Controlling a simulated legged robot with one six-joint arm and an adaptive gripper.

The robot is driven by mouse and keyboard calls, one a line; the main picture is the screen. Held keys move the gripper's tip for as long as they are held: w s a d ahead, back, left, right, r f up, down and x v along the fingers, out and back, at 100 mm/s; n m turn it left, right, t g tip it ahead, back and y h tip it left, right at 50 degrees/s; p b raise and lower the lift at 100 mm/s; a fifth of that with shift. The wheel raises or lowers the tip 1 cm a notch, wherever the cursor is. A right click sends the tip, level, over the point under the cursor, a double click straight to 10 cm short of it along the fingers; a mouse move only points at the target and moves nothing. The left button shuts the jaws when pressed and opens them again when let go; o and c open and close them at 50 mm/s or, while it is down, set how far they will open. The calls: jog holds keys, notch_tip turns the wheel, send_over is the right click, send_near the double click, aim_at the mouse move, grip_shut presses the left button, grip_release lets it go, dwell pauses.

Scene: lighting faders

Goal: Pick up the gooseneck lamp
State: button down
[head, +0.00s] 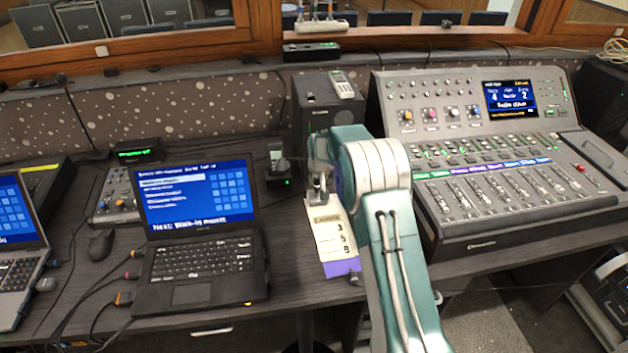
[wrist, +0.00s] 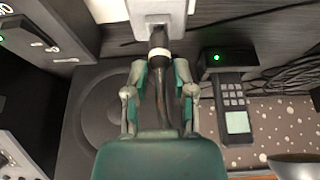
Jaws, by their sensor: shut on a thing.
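The gooseneck lamp (wrist: 160,40) shows in the wrist view as a dark slim stem with a pale ring. The stem's lower part runs down between the fingers toward my palm. In the head view my gripper (head: 319,187) is mostly hidden by my own green arm, just above a paper card (head: 331,236) on the desk. The lamp cannot be made out clearly there.
A laptop (head: 198,262) stands left of my gripper, and a large mixing console (head: 500,190) stands right. A black speaker box (head: 312,118) is behind. A small keypad device (wrist: 232,95) with a green light sits close by. Cables run along the desk's left side.

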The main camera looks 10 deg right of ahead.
notch_tip(320, 180, up, 3)
jog(key=shift+f, duration=0.1)
jog(key=s+d+r, duration=0.6)
jog(key=s+r, duration=0.6)
jog(key=shift+s+d+r, duration=0.15)
jog(key=shift+s+r, duration=0.15)
dwell(0.6)
